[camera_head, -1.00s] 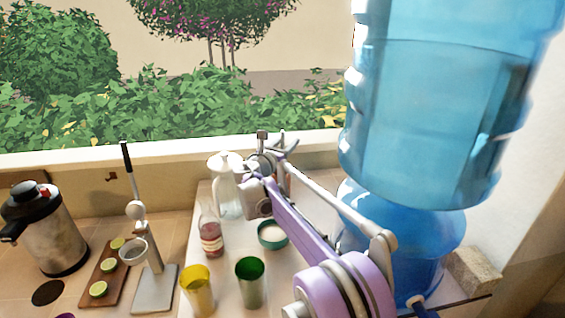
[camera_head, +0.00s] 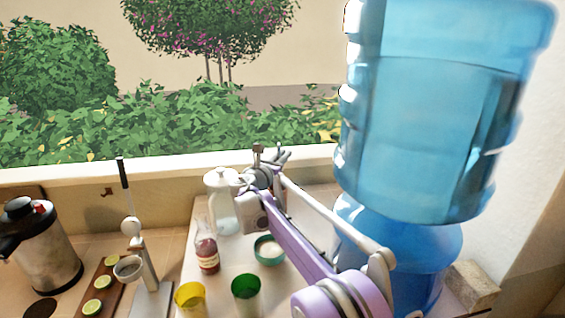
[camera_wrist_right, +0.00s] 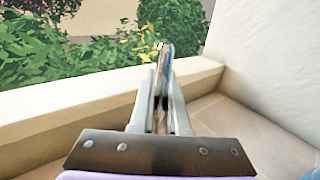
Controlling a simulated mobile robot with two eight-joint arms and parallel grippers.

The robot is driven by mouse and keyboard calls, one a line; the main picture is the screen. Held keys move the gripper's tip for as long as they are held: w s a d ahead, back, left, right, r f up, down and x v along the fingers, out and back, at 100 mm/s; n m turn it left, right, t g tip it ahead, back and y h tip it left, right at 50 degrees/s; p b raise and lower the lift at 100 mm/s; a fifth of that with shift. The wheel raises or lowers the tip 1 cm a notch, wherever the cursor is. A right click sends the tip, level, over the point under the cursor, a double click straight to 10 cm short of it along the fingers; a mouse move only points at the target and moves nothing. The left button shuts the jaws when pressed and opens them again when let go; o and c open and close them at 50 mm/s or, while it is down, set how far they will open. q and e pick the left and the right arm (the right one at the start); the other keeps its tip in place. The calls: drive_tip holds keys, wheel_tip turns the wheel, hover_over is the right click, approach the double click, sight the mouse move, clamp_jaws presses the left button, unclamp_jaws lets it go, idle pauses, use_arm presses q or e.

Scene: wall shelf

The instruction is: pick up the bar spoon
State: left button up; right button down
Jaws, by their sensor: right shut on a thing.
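My right gripper (camera_head: 272,165) is raised above the far end of the white board, close to the window sill and beside the glass pitcher. In the right wrist view its two fingers (camera_wrist_right: 161,88) are close together, shut on a thin, shiny upright piece (camera_wrist_right: 166,52) between the tips. This appears to be the bar spoon, seen nearly end-on; most of it is hidden by the fingers. In the head view the spoon cannot be made out clearly. My left gripper is not in view.
A large blue water bottle (camera_head: 430,120) stands right of my right arm. The pitcher (camera_head: 222,205), red-labelled bottle (camera_head: 206,252), teal bowl (camera_head: 269,250), green cup (camera_head: 246,290) and yellow cup (camera_head: 190,299) crowd the board (camera_head: 222,262). A press and kettle (camera_head: 45,250) stand left.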

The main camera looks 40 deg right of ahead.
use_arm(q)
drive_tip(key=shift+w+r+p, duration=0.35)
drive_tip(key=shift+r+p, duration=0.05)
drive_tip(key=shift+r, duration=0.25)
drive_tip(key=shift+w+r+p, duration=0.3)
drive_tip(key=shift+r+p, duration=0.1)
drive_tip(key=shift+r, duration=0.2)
use_arm(e)
wheel_tip(320, 180, up, 17)
